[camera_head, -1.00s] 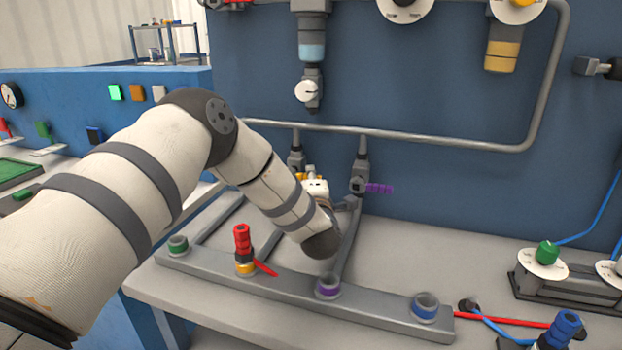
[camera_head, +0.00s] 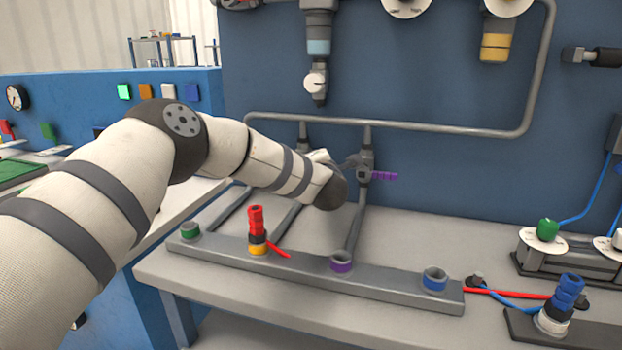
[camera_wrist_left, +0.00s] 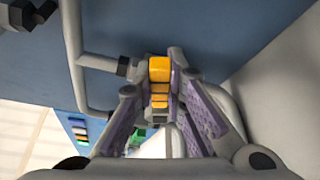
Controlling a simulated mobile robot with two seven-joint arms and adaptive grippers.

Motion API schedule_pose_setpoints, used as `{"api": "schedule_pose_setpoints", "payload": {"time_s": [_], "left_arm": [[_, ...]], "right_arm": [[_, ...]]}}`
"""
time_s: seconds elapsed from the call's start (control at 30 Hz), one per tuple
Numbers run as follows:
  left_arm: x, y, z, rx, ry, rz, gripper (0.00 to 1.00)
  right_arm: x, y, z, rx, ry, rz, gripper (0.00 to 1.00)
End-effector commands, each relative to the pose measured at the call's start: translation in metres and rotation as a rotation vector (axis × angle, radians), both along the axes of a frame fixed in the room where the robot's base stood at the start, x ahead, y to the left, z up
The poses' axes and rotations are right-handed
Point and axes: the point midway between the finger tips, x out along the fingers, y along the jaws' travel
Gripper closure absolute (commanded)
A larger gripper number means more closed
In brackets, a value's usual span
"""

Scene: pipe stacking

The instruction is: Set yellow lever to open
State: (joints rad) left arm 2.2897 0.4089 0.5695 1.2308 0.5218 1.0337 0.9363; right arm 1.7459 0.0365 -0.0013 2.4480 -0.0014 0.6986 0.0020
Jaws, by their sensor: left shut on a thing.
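The yellow lever (camera_wrist_left: 159,69) shows in the left wrist view between the two purple-padded fingers of my left gripper (camera_wrist_left: 160,85). The fingers are closed in on it from both sides. In the head view my left arm reaches across to the pipe valves at the back wall, and its wrist hides the yellow lever and most of the gripper. My right gripper is in neither view.
A purple lever (camera_head: 385,176) sticks out right of my left wrist. Below stands a grey manifold bar (camera_head: 395,287) with coloured ports and a red connector (camera_head: 256,221). A grey pipe (camera_head: 420,128) runs along the blue wall.

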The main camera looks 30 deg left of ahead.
Motion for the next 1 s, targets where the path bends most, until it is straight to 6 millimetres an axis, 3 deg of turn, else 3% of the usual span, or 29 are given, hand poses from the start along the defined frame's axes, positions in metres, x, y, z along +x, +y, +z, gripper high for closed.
{"api": "schedule_pose_setpoints", "payload": {"time_s": [0.33, 1.0], "left_arm": [[0.007, 0.010, 0.021, -0.324, -0.080, 0.005, 1.00], [0.001, 0.037, 0.035, -0.919, -0.222, 0.003, 1.00]], "right_arm": [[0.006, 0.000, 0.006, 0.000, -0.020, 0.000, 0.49], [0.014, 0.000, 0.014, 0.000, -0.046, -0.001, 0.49]]}}
